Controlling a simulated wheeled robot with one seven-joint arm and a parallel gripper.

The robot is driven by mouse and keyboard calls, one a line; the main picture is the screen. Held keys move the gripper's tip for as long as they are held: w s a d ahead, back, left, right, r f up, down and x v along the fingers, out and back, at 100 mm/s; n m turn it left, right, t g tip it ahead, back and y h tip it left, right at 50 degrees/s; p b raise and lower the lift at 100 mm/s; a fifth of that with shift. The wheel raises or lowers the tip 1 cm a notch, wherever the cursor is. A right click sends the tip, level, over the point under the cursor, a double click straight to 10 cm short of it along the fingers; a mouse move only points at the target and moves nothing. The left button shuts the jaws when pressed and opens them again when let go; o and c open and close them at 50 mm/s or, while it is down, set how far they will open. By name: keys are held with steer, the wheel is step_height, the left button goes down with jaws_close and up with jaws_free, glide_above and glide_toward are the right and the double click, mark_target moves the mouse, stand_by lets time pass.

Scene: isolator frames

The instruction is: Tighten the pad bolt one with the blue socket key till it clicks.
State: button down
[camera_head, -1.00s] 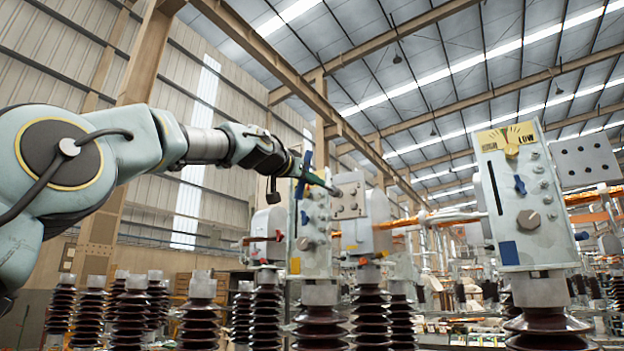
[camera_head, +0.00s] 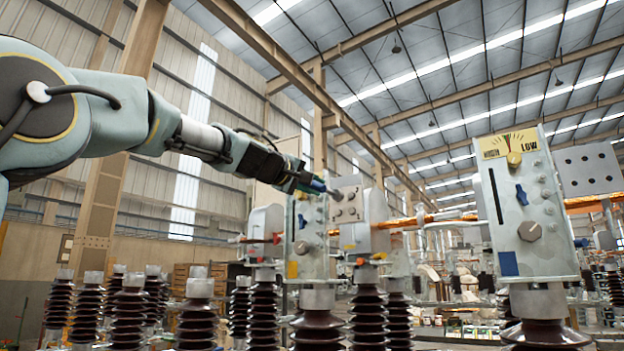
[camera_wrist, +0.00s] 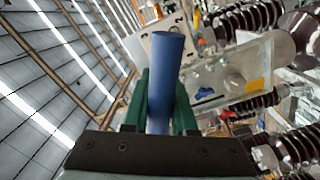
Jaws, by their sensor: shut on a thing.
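The blue socket key (camera_wrist: 166,75) is a blue cylinder. In the wrist view it stands between the green fingers of my gripper (camera_wrist: 163,105), which is shut on it. In the head view my gripper (camera_head: 308,182) points right and slightly down, with the key (camera_head: 319,186) partly hidden by the fingers. The key's far end is at or close to the upper left bolt on the grey bolted pad (camera_head: 348,181); I cannot tell if they touch. The pad carries several bolts, such as the lower right one (camera_head: 353,211). Which is bolt one is not marked.
A grey isolator box (camera_head: 318,240) with a blue knob stands just below my gripper. A larger box (camera_head: 528,225) with a yellow dial plate (camera_head: 512,145) stands at right, beside another bolted pad (camera_head: 588,168). Brown ribbed insulators (camera_head: 128,318) line the lower left.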

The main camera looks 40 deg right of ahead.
steer(key=n, duration=0.2)
steer(key=n+p, duration=0.1)
steer(key=n, duration=0.1)
steer(key=a+n, duration=0.1)
steer(key=n, duration=0.1)
steer(key=shift+s+r+p, duration=0.2)
steer(key=shift+r+p, duration=0.2)
steer(key=n, duration=0.1)
steer(key=n+p, duration=0.1)
steer(key=shift+w+a+n, duration=0.1)
steer(key=shift+a+n, duration=0.2)
steer(key=shift+a, duration=0.1)
steer(key=n, duration=0.1)
steer(key=w+a+n+p, duration=0.1)
steer(key=n, duration=0.1)
steer(key=shift+a+n+t, duration=0.25)
steer(key=shift+n+t, duration=0.05)
steer(key=shift+t, duration=0.1)
steer(key=p+x, duration=0.2)
steer(key=x, duration=0.1)
steer(key=shift+d+f, duration=0.15)
steer(key=shift+d, duration=0.15)
steer(key=shift+w, duration=0.1)
